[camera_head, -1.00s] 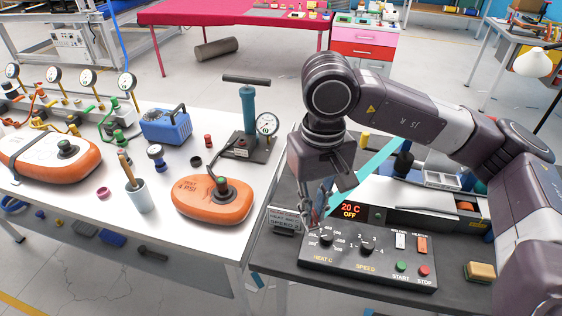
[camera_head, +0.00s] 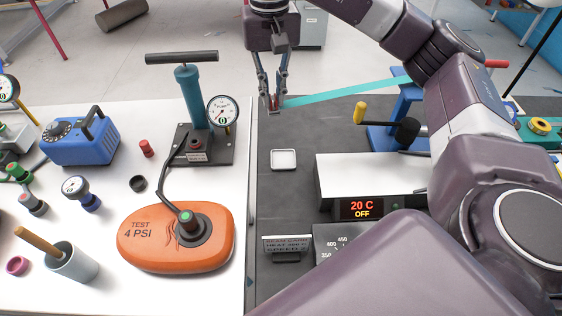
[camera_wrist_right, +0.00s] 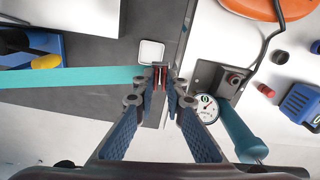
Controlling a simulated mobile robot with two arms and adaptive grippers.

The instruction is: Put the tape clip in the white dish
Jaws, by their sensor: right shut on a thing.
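My right gripper (camera_head: 272,98) hangs pointing down over the far left part of the dark bench. Its fingers are shut on a small tape clip (camera_head: 274,106), mostly hidden between the tips; reddish and grey bits of it show in the right wrist view (camera_wrist_right: 160,76). A teal tape strip (camera_head: 345,92) runs from the fingertips to the right, towards a blue stand. The square white dish (camera_head: 284,159) lies on the dark bench, nearer than the gripper in the head view. In the right wrist view the dish (camera_wrist_right: 151,52) appears just beyond the fingertips. My left gripper is out of view.
A blue stand (camera_head: 385,138) with a yellow-handled lever is right of the dish. The white-topped heater box (camera_head: 365,174) stands nearer. On the white table at left are a pump with a gauge (camera_head: 222,110) and an orange inflatable (camera_head: 150,245). Bench around the dish is clear.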

